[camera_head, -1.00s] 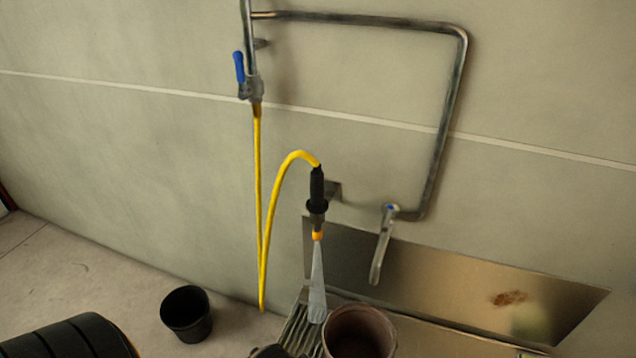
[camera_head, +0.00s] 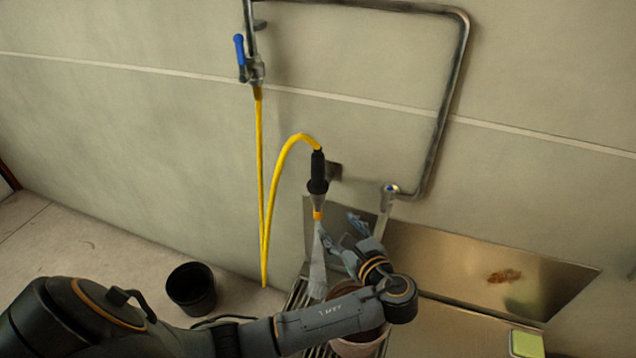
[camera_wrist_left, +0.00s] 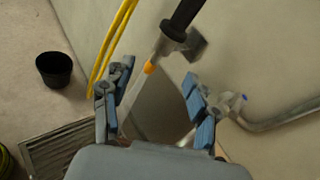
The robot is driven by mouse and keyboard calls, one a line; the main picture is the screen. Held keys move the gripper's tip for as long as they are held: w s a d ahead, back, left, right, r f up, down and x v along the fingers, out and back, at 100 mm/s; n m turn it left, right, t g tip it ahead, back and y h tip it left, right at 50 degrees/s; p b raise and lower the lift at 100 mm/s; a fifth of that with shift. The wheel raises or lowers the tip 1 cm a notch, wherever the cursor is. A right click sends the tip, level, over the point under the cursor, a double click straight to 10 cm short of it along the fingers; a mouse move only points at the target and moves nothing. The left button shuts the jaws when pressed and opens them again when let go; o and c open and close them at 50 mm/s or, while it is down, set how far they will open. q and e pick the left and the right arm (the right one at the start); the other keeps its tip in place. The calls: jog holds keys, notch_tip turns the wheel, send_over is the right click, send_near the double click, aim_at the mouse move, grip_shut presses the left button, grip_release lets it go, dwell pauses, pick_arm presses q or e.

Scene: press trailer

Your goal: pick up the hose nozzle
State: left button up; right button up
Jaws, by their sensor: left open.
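The hose nozzle (camera_head: 317,180) hangs upright at the wall on a small bracket, black on top with an orange tip, fed by a yellow hose (camera_head: 265,200). Pale water sprays down from its tip. My left gripper (camera_head: 340,232) is open and empty, just below and to the right of the nozzle, in front of the sink. In the left wrist view, the nozzle (camera_wrist_left: 177,28) is beyond and above the gap between the blue-padded fingers (camera_wrist_left: 155,102), not touching them. My right gripper is not in view.
A metal sink backsplash (camera_head: 450,255) and tap (camera_head: 386,205) lie to the right. A brownish pot (camera_head: 362,345) stands under the arm. A black bucket (camera_head: 191,289) is on the floor at left. A pipe frame (camera_head: 440,130) runs along the wall.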

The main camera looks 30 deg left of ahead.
pick_arm(q)
jog(key=m+t+y, duration=0.1)
jog(key=m+y, duration=0.1)
send_near(320, 172)
jog(key=d+f, duration=0.1)
jog(key=d, duration=0.1)
jog(key=x, duration=0.8)
jog(key=shift+a, duration=0.15)
jog(key=a, duration=0.1)
jog(key=w+a+p, duration=0.1)
jog(key=a+r, duration=0.1)
jog(key=a, duration=0.1)
jog(key=shift+w, duration=0.35)
jog(key=shift+w+a+f, duration=0.1)
jog(key=shift+w+a, duration=0.2)
jog(key=shift+a, duration=0.15)
grip_shut()
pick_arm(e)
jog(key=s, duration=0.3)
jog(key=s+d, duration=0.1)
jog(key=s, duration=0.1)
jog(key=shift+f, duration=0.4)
